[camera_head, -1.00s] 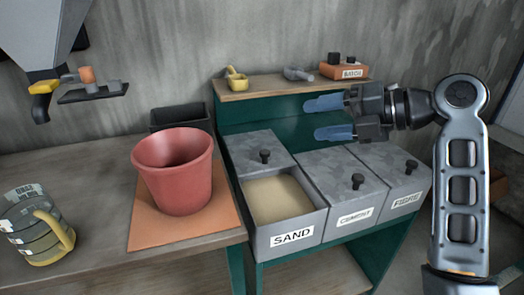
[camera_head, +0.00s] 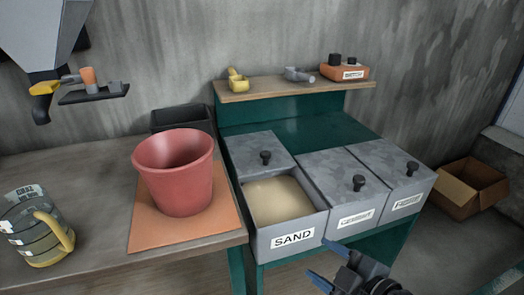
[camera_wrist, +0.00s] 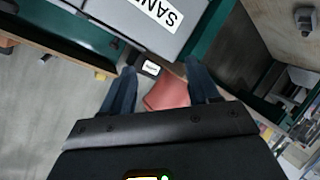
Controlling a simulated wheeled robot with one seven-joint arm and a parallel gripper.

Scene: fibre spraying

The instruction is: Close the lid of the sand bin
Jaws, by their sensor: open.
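The sand bin (camera_head: 291,241) is a grey box labelled SAND at the left of the green stand. Its front part is open and sand (camera_head: 278,199) shows inside. Its grey lid (camera_head: 258,147) with a black knob (camera_head: 265,157) sits slid back at the rear of the bin. My gripper (camera_head: 321,262) is low in front of the bins, just below and right of the SAND label, with its blue fingers apart and empty. In the wrist view, the fingers (camera_wrist: 160,88) are spread, and the SAND label (camera_wrist: 157,10) appears at the top.
The cement bin (camera_head: 351,220) and fibre bin (camera_head: 405,203) stand right of the sand bin, lids on. A red bucket (camera_head: 175,175) stands on an orange mat (camera_head: 150,235) at left. A shelf (camera_head: 290,89) holds scoops behind. A cardboard box (camera_head: 468,188) is on the right.

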